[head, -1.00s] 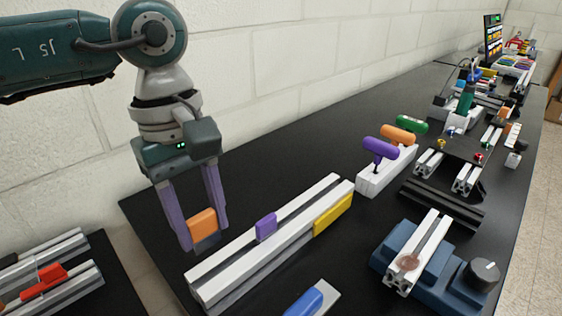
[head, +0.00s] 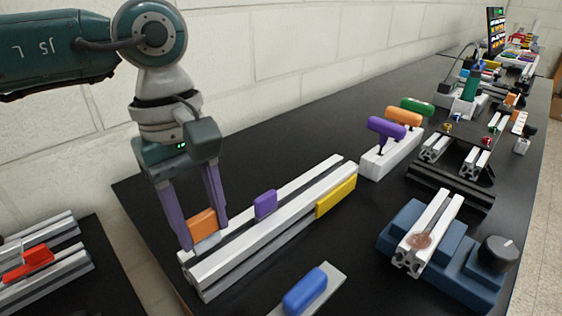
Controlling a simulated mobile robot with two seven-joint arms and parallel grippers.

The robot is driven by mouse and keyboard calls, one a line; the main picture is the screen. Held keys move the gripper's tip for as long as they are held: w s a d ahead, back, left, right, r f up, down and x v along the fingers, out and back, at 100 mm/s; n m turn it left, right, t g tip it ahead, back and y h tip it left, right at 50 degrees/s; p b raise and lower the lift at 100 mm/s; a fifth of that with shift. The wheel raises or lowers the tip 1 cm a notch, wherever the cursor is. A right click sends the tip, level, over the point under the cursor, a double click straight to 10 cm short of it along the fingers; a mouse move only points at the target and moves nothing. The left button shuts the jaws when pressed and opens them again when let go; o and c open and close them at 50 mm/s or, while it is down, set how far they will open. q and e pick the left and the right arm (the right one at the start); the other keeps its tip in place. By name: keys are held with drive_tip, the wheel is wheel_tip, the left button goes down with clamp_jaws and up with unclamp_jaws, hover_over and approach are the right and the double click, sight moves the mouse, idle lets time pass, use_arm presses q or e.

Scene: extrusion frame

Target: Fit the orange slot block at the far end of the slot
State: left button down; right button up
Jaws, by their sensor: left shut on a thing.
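My left gripper (head: 205,236) comes down from the left with its two purple fingers shut on the orange slot block (head: 203,224). The block is at the left end of the white extrusion rail (head: 285,228), right by its slot. I cannot tell whether the block's lower part is in the slot. A purple block (head: 265,205) sits in the slot nearer the middle of the rail. A yellow piece (head: 336,196) is on the rail's front side at the right. My right gripper is not in view.
A blue block (head: 306,289) on a light plate lies in front of the rail. A white stand with purple, orange and green handles (head: 385,128) is behind its right end. A blue fixture with a black knob (head: 497,254) stands at the right. The wall is close behind.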

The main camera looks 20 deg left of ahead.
sight(204, 234)
use_arm(q)
drive_tip(key=shift+b, duration=0.65)
idle(1.2)
drive_tip(key=shift+f+b, duration=1.55)
drive_tip(key=shift+b, duration=0.15)
drive_tip(key=shift+c, duration=1.3)
unclamp_jaws()
drive_tip(key=shift+r, duration=0.1)
wheel_tip(204, 234, up, 10)
drive_tip(key=a, duration=0.1)
drive_tip(key=shift+w+b, duration=0.2)
drive_tip(key=shift+b, duration=0.15)
